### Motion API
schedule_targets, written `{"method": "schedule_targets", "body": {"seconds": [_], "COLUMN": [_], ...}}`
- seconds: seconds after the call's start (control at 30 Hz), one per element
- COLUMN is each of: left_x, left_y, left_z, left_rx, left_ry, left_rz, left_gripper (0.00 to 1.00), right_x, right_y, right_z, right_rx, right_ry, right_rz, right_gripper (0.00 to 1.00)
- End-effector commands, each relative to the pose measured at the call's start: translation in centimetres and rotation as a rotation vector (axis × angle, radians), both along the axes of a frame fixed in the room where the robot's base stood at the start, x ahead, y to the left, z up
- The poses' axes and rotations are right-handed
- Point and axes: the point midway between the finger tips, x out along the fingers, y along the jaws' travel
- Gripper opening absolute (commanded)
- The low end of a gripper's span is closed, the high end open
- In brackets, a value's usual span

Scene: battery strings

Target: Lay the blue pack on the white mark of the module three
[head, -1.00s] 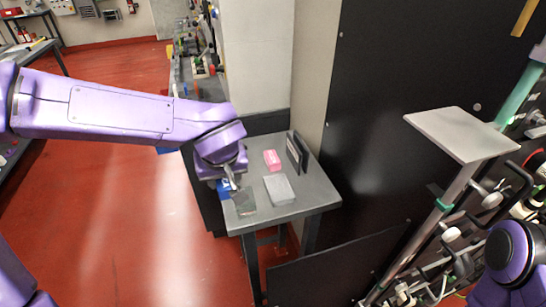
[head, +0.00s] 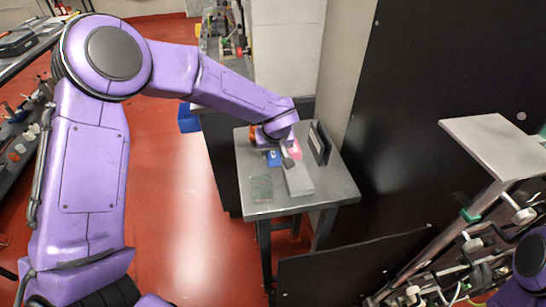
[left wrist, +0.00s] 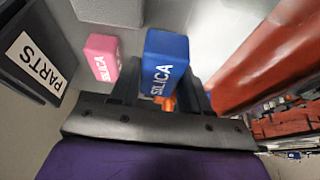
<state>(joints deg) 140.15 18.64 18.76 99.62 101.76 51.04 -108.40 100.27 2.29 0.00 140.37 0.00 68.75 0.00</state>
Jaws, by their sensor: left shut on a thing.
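My left gripper (head: 278,150) is shut on the blue pack (head: 273,158), over the back part of the small grey table (head: 330,190). In the left wrist view the blue pack (left wrist: 165,65) reads SILICA and sits between the fingers. A pink pack (head: 295,151) is just right of it, and the pink pack (left wrist: 102,55) also reads SILICA. A light grey block (head: 299,181) and a dark greenish flat piece (head: 261,188) lie nearer the front. I cannot make out a white mark or a module number. My right gripper is not in view.
A dark bin (head: 319,143) stands upright at the table's right; the left wrist view shows PARTS on it (left wrist: 30,55). An orange thing (head: 252,133) is at the back left. A black panel (head: 440,120) and a grey-topped stand (head: 497,145) are to the right.

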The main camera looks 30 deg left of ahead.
Motion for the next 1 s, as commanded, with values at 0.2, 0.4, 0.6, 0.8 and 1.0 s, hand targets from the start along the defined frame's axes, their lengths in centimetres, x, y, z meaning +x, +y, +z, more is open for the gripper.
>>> {"method": "schedule_targets", "body": {"seconds": [0.2, 0.4, 0.6, 0.8, 1.0], "left_x": [0.4, 0.4, 0.4, 0.4, 0.4], "left_y": [0.0, 0.0, 0.0, 0.0, 0.0], "left_z": [-3.2, -3.5, -3.9, -3.9, -3.4], "left_rx": [0.003, 0.0, 0.0, 0.0, 0.001], "left_ry": [0.003, 0.0, 0.001, 0.0, -0.002], "left_rz": [-0.003, -0.001, -0.001, -0.001, -0.001], "left_gripper": [0.15, 0.15, 0.53, 0.72, 0.72], "right_x": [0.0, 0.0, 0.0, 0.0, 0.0], "right_y": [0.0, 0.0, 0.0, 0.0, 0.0], "right_z": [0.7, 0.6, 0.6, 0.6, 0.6], "right_rx": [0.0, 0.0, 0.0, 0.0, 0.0], "right_ry": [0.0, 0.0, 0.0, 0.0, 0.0], "right_rz": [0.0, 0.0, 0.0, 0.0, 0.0], "right_gripper": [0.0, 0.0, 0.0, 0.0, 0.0]}}
